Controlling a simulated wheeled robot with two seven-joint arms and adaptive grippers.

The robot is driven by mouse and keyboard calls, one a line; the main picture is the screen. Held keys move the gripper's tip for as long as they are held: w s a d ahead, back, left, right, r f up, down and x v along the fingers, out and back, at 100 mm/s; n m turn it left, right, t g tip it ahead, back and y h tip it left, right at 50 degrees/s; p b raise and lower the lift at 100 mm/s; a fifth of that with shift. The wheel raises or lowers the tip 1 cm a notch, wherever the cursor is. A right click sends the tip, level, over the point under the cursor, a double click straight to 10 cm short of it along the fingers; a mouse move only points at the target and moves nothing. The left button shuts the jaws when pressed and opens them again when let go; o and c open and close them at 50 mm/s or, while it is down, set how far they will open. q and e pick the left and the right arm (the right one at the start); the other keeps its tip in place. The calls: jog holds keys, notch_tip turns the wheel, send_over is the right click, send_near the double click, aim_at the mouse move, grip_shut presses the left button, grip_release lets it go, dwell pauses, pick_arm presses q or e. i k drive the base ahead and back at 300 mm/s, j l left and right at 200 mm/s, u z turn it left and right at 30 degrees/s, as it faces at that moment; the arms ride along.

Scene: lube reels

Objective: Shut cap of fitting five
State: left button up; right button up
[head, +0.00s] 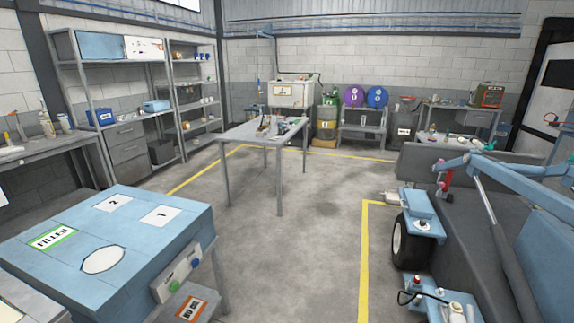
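A large blue and dark grey machine (495,215) fills the right side, with a black wheel (409,242). Small fittings show on its blue parts: a red piece (446,179) near the upper arm, and a small piece on the blue block (419,208) above the wheel. On the lower blue block (432,303) are a red-topped piece (416,282) and a dark hose or cable. I cannot read any number on these, so I cannot tell which is fitting five or whether its cap is open. Neither of my grippers is in view.
A blue cabinet (140,234) marked "FILLED" stands at the lower left. A grey table (250,132) stands mid-room. Purple and blue reels (354,96) (377,97) are at the back wall. Grey floor (300,240) is clear between cabinet and machine.

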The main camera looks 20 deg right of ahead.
aim_at(488, 146)
jog(key=i+z, duration=0.7)
jog(key=i, duration=0.15)
jog(key=i+z, duration=0.25)
jog(key=i, duration=0.5)
jog(key=i+j+z, duration=0.25)
jog(key=i, duration=0.55)
jog(key=i+j+z, duration=0.25)
jog(key=i, duration=0.2)
jog(key=i+j+z, duration=0.15)
jog(key=i+z, duration=0.15)
jog(key=i, duration=0.15)
jog(key=i+j+z, duration=0.25)
jog(key=i, duration=0.2)
